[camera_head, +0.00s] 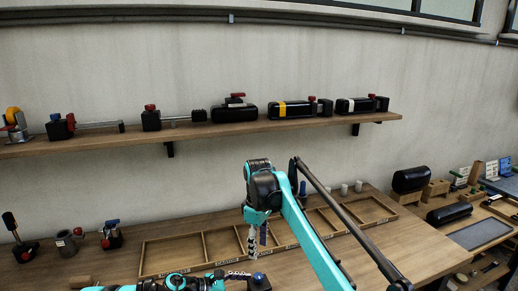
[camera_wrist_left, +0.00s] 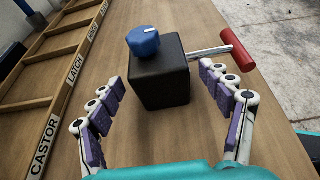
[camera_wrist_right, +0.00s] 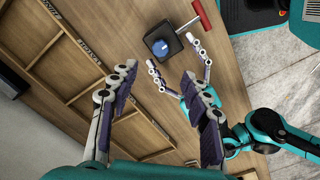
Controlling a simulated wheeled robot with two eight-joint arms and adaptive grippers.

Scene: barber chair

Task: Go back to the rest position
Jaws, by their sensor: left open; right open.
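A black block with a blue knob (camera_wrist_left: 160,75) stands on the wooden table, with a red-handled metal rod on its right side in the left wrist view. It also shows in the right wrist view (camera_wrist_right: 162,42) and at the bottom of the head view (camera_head: 259,283). My left gripper (camera_wrist_left: 160,92) is open, its purple-padded fingers on either side of the block with visible gaps. My right gripper (camera_head: 257,240) is open and points down over the divided tray (camera_head: 190,232). In the right wrist view its fingers (camera_wrist_right: 158,97) are spread and empty.
A wall shelf (camera_head: 200,129) above the table carries several black devices with red, blue and yellow parts. Small fixtures (camera_head: 110,235) stand at the table's left. A second workbench (camera_head: 480,235) is at the right. The tray's visible compartments look mostly empty.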

